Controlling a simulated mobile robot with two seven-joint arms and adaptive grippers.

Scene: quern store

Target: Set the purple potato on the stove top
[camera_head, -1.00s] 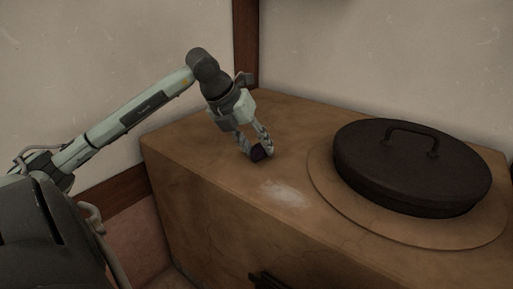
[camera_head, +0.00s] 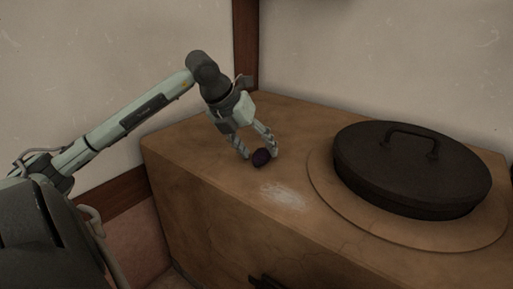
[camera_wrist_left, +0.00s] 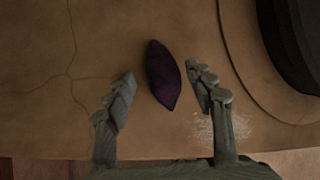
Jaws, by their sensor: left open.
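The dark purple potato (camera_head: 260,157) lies on the brown stove top (camera_head: 225,180), left of the round lid. It also shows in the left wrist view (camera_wrist_left: 162,75), lying between and a little beyond the fingertips. My left gripper (camera_head: 259,152) is open just above the surface at the potato, with its fingers apart on either side. In the left wrist view the left gripper (camera_wrist_left: 165,88) shows a gap between each finger and the potato. My right gripper is not in view.
A black round lid with a handle (camera_head: 410,165) sits on a raised round plate (camera_head: 330,190) to the right. A pale powdery patch (camera_head: 285,194) lies in front of the potato. Walls stand behind the stove.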

